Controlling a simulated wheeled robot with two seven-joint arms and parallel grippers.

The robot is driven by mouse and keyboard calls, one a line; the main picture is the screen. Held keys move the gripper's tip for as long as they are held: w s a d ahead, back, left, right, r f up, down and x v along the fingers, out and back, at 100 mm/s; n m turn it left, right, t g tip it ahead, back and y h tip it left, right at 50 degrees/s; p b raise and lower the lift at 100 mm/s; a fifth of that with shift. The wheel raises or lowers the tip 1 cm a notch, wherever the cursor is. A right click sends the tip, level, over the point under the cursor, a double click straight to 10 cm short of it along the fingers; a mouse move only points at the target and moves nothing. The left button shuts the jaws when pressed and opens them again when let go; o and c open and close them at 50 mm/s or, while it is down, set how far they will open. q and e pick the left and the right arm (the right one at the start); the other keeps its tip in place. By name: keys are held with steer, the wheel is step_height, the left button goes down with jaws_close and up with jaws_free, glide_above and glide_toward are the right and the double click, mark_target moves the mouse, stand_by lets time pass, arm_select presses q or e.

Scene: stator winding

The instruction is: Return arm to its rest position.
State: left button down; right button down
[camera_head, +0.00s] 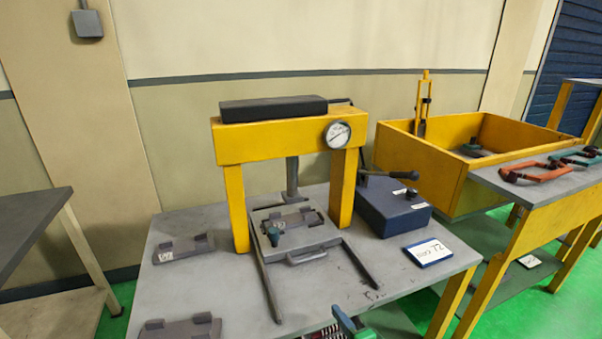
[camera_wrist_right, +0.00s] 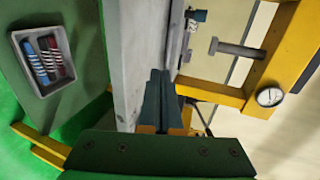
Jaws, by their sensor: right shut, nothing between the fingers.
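My right gripper (camera_head: 343,318) shows at the bottom edge of the head view, in front of the grey table's (camera_head: 215,275) near edge. In the right wrist view its two dark fingers (camera_wrist_right: 165,76) lie together, shut with nothing between them. The fingers are beside the table's edge, which runs upright in that tilted view. Most of my right arm is outside the head view. My left gripper is in neither view.
A yellow press (camera_head: 232,145) with a gauge stands on the table, above a sliding tray (camera_head: 307,256) holding a small teal part (camera_head: 273,236). A blue box (camera_head: 393,210) with a lever is right of it. A bin (camera_wrist_right: 70,85) of striped coils sits below table level.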

steer(key=s+d+f+n+g+h, duration=0.1)
steer(key=s+d+f+n+g, duration=0.2)
steer(key=s+f, duration=0.6)
steer(key=s+d+f+n+g+h, duration=0.1)
steer(key=s+f+n+g+h, duration=0.2)
steer(key=s+f, duration=0.65)
steer(key=s+d+f+n+g, duration=0.2)
steer(key=s+f+n, duration=0.1)
steer(key=s, duration=0.5)
steer(key=s+d+f+n+g, duration=0.2)
steer(key=s+f+n, duration=0.2)
steer(key=s, duration=0.4)
steer(key=s+d+f+n+g+h, duration=0.1)
steer(key=s+d+f+n+g, duration=0.1)
steer(key=s+f, duration=0.3)
steer(key=s+n, duration=0.1)
steer(key=s, duration=0.2)
steer(key=shift+n+g, duration=0.3)
steer(key=shift+s+d, duration=0.1)
